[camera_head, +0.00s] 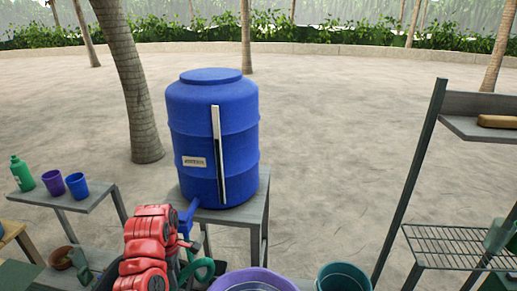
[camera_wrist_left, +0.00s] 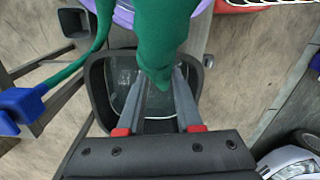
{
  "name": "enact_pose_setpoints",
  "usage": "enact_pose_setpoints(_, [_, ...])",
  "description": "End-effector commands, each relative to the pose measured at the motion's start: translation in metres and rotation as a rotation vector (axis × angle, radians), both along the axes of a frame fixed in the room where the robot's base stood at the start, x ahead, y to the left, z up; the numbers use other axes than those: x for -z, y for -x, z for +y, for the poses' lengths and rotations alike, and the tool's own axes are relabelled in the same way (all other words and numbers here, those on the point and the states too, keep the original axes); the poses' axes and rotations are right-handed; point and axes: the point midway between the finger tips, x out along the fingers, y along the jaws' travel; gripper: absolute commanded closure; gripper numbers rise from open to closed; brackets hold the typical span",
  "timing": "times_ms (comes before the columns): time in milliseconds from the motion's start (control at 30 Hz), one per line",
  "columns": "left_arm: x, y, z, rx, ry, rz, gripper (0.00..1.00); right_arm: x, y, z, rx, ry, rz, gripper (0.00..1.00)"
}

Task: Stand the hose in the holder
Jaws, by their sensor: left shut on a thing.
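The green hose (camera_wrist_left: 165,40) comes down from the top of the left wrist view, and its thick end lies between the fingers of my left gripper (camera_wrist_left: 160,85), which is shut on it. A thinner length of hose (camera_wrist_left: 88,55) runs at the left to a blue fitting (camera_wrist_left: 20,108). In the head view, part of the hose (camera_head: 206,266) curves beside my red left arm, below the blue barrel (camera_head: 213,135) and its blue tap (camera_head: 188,218). My left fingertips are hidden there. I cannot make out the holder for certain. My right gripper is not in view.
The barrel stands on a grey table (camera_head: 256,212). A side table (camera_head: 45,198) at left bears a green bottle (camera_head: 21,174) and two cups. A purple basin (camera_head: 252,277) and a teal bucket (camera_head: 342,277) are at the bottom. A wire rack (camera_head: 450,246) stands at right.

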Motion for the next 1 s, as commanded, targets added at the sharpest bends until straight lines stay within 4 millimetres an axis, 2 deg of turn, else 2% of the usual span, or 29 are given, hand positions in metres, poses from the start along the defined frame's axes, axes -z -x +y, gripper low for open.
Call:
enact_pose_setpoints(267, [-0.027,-0.02,-0.012,0.347,-0.007,-0.002,1.0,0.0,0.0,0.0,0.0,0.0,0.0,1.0])
enact_pose_setpoints(367, [-0.043,-0.029,-0.021,0.547,-0.008,-0.001,1.0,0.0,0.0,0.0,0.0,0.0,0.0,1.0])
enact_pose_setpoints(600, [-0.102,-0.048,-0.049,1.138,-0.009,0.0,1.0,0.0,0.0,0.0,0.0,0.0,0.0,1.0])
enact_pose_setpoints(800, [-0.137,-0.052,-0.068,1.436,-0.004,0.002,1.0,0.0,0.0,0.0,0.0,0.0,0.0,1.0])
enact_pose_setpoints(967, [-0.156,-0.053,-0.08,1.591,-0.004,0.0,1.0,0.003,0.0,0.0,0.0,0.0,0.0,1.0])
enact_pose_setpoints(1000, [-0.137,-0.053,-0.079,1.584,0.0,-0.001,1.0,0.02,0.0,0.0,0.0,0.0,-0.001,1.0])
